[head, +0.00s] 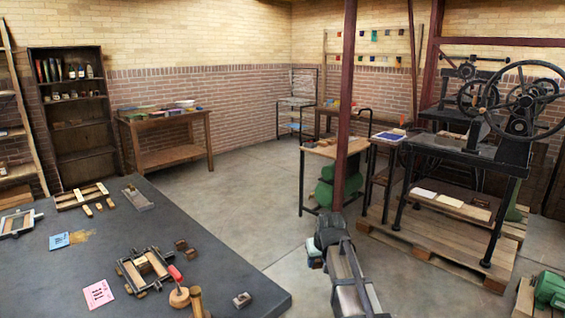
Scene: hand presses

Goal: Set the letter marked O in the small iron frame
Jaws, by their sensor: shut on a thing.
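A small dark iron frame (127,276) lies on the grey table (225,255), with light wooden pieces inside it. I cannot read a letter O anywhere. Two small brown blocks (186,249) lie just right of the frame, and a small grey block (242,299) lies near the table's front edge. My gripper (316,259) is at the end of my dark arm, right of the table and apart from the frame. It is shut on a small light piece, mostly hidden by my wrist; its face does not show.
A red-handled tool and a round wooden knob (179,297) stand by the frame's right corner. The table's right part is mostly clear.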

